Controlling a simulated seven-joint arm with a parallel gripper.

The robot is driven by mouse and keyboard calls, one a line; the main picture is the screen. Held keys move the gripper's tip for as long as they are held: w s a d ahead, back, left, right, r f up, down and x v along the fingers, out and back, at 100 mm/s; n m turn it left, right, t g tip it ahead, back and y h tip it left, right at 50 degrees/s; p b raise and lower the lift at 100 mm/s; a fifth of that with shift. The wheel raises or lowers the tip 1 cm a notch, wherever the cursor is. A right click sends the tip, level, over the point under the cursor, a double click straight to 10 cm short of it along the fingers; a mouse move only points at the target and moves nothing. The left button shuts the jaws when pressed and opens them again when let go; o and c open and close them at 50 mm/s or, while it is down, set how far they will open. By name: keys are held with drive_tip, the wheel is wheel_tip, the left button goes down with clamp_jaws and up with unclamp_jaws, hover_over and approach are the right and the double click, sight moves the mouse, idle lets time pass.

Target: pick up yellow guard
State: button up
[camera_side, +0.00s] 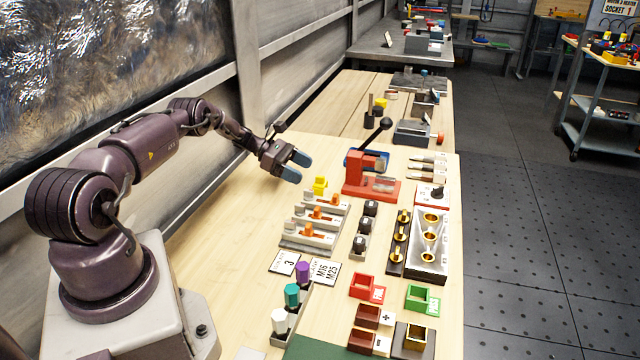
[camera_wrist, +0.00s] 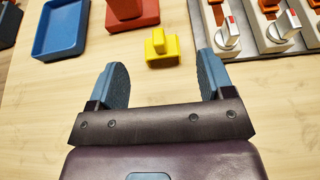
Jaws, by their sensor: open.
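The yellow guard (camera_side: 320,186) is a small stepped yellow block that stands on the wooden bench, between the red press and the row of grey switch units. In the wrist view the yellow guard (camera_wrist: 162,48) lies ahead of my gripper, a little right of the middle of the gap between the fingers. My gripper (camera_side: 297,165) has blue-grey fingers and hangs above the bench, up and to the left of the guard in the side view. In the wrist view my gripper (camera_wrist: 158,80) is open, with nothing between its fingers. The guard is not touched.
A red press (camera_side: 372,180) with a black lever stands right of the guard. Grey switch units (camera_side: 314,222) with orange parts stand just in front of it. A blue tray (camera_wrist: 62,30) lies at upper left in the wrist view. Bare wood lies under my fingers.

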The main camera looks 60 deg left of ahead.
sight(317, 176)
drive_tip(key=x, duration=0.5)
drive_tip(key=shift+w+r, duration=0.1)
drive_tip(key=shift+r, duration=0.05)
drive_tip(key=shift+c, duration=0.4)
drive_tip(key=c, duration=0.8)
